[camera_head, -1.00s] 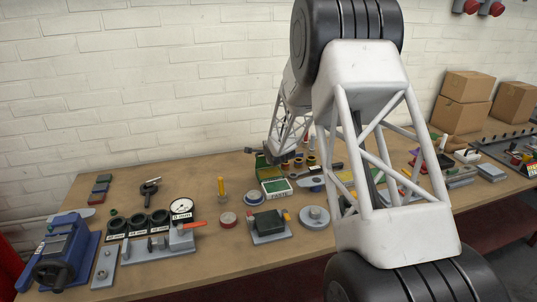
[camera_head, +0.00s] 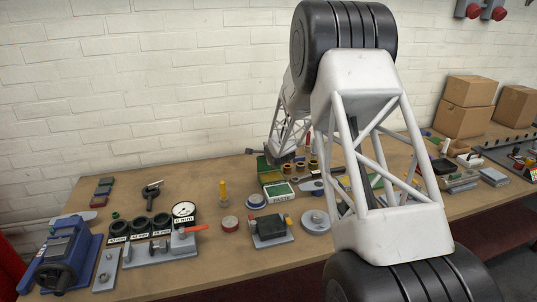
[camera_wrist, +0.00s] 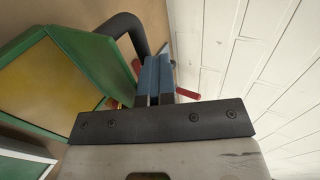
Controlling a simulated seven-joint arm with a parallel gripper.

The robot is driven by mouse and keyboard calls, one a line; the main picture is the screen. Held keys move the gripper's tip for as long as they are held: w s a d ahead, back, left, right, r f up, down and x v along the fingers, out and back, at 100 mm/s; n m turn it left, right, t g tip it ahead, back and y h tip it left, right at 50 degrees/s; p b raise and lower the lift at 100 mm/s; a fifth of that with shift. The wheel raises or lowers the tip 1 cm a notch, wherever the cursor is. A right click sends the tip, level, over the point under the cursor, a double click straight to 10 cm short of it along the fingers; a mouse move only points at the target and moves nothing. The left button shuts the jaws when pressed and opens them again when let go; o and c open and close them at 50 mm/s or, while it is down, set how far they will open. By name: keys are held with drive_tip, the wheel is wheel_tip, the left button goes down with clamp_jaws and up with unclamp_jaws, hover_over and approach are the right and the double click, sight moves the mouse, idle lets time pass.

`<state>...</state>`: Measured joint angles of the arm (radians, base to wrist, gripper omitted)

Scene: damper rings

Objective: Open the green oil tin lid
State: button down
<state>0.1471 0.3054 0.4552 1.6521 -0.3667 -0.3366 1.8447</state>
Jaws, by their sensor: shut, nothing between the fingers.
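The green oil tin (camera_head: 262,165) stands near the back of the bench in the head view, partly behind a box marked PASTE. In the wrist view, green sides of the tin (camera_wrist: 93,62) frame a broad yellow face (camera_wrist: 45,88) at the left. I cannot tell from this how far the lid is open. My gripper (camera_wrist: 156,62) has its blue fingers together and empty, close to the right of the tin's green edge. Contact with it is unclear. A red bar shows behind the fingers on both sides. In the head view the fingertips are hard to make out.
A black bent tube (camera_wrist: 125,27) curves close by the fingers. The PASTE box (camera_head: 279,191) stands just in front of the tin. Several small ring-shaped parts sit to its right. A white brick wall (camera_head: 150,80) rises behind. The bench left of the tin has bare room.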

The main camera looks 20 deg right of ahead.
drive_tip(key=shift+s+f, duration=0.15)
drive_tip(key=s+r, duration=0.8)
drive_tip(key=r, duration=0.3)
drive_tip(key=shift+r, duration=0.25)
drive_tip(key=shift+s, duration=0.15)
idle(0.4)
drive_tip(key=s+a+r+n+g, duration=0.1)
drive_tip(key=s+a+r+n, duration=0.15)
drive_tip(key=s, duration=0.65)
drive_tip(key=s+a+r+n+g+h, duration=0.15)
drive_tip(key=s+r, duration=0.25)
drive_tip(key=s, duration=0.4)
drive_tip(key=s+a+r+n+g, duration=0.1)
drive_tip(key=s+r+n+g, duration=0.2)
drive_tip(key=s, duration=0.6)
drive_tip(key=s+a+n+g, duration=0.1)
drive_tip(key=s+a+n, duration=0.1)
drive_tip(key=s, duration=0.9)
drive_tip(key=s+a+n+g+y, duration=0.1)
drive_tip(key=s+n, duration=0.4)
drive_tip(key=s, duration=0.5)
drive_tip(key=s+a+n+g, duration=0.2)
drive_tip(key=s+a+n, duration=0.1)
drive_tip(key=s, duration=0.8)
drive_tip(key=shift+s+a+f+n+y, duration=0.2)
drive_tip(key=shift+s+a+n+y, duration=0.1)
drive_tip(key=shift+a+n+y, duration=0.1)
